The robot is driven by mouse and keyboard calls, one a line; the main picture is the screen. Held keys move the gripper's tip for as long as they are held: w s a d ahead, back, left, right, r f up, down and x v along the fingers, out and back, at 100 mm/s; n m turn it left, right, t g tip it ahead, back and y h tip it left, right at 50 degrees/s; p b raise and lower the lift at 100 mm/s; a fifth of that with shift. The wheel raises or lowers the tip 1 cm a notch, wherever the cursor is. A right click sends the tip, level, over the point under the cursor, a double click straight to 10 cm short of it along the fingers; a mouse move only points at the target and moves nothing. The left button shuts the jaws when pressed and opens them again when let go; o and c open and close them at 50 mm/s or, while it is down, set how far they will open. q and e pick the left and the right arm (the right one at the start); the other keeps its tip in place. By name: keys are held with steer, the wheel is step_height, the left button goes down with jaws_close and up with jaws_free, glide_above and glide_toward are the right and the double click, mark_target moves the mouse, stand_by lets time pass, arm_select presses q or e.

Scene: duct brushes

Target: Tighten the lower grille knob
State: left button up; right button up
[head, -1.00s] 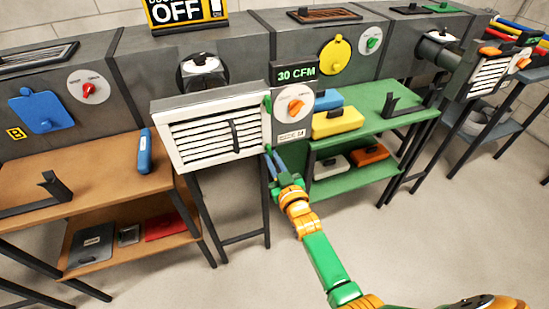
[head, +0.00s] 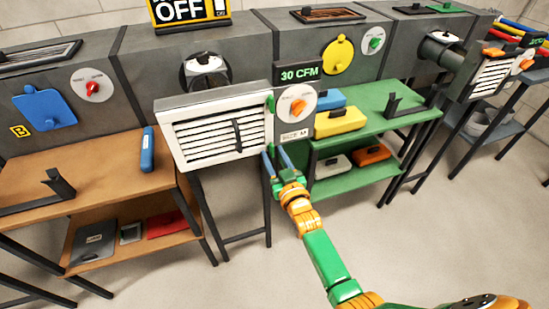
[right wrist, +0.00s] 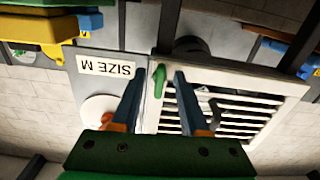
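The white grille (head: 190,140) is mounted on the front of the grey duct, and also shows in the right wrist view (right wrist: 262,78). Its upper green knob (head: 270,105) is at the top right corner. The lower green knob (right wrist: 158,83) shows in the upside-down wrist view at the grille's edge near the SIZE M label, and looks roughly upright. In the head view I cannot make it out clearly behind my fingers. My right gripper (head: 275,151) is open, its blue fingers (right wrist: 160,76) appearing on either side of the lower knob. I cannot tell the remaining depth. My left gripper is out of view.
An orange dial (head: 298,106) is right of the grille, under the 30 CFM display (head: 299,73). A green shelf (head: 385,125) with yellow and blue boxes stands close on the right. A brown bench (head: 100,165) stands left. Floor below the grille is open apart from stand legs.

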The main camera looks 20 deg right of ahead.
steer(key=shift+f, duration=0.15)
steer(key=shift+s, duration=0.3)
steer(key=s+p, duration=0.1)
steer(key=s, duration=0.5)
steer(key=shift+s, duration=0.3)
steer(key=shift+d, duration=0.1)
